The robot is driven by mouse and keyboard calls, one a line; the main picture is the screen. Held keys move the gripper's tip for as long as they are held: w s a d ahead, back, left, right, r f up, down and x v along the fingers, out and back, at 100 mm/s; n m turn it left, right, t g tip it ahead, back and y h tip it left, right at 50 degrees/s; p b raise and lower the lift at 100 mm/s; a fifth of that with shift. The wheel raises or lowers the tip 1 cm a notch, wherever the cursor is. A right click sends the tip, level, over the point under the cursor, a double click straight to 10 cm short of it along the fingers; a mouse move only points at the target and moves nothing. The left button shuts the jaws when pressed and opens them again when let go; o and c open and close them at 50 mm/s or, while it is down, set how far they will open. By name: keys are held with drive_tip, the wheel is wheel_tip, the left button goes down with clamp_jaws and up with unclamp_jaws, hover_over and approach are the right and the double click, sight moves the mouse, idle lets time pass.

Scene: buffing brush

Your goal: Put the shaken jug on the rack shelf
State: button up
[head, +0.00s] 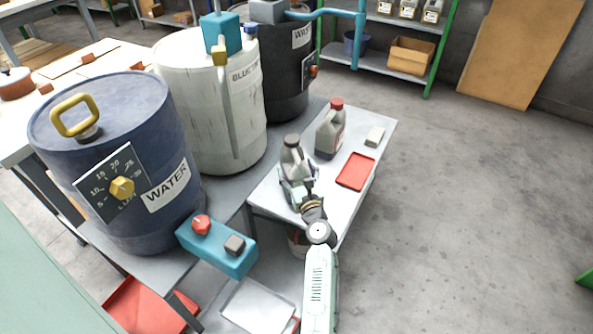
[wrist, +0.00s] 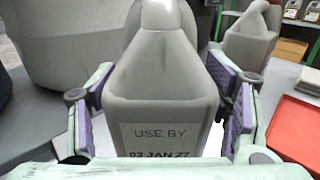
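A grey jug with a dark cap (head: 291,160) is upright at the near left of the small white table. In the wrist view this jug (wrist: 160,85) fills the middle, with a "USE BY 03 JAN 27" label facing me. My gripper (head: 298,187) has its fingers on both sides of the jug, close against its sides; it looks shut on it. The wrist view shows the padded fingers (wrist: 164,100) too. The jug's base is hidden, so I cannot tell whether it touches the table. A second grey jug with a red cap (head: 330,135) stands farther back. A shelf rack (head: 400,70) is at the back.
A red tray (head: 356,171) and a pale block (head: 375,136) lie on the white table (head: 268,196). Large drums stand at left: blue (head: 120,215), white (head: 205,120) and black (head: 283,85). The rack holds a cardboard box (head: 411,56) and small containers. The floor at right is clear.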

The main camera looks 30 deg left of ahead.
drive_tip(key=shift+o, duration=0.9)
drive_tip(key=shift+r, duration=0.3)
drive_tip(key=v, duration=1.2)
drive_tip(key=shift+f+b, duration=0.15)
drive_tip(key=shift+b, duration=0.3)
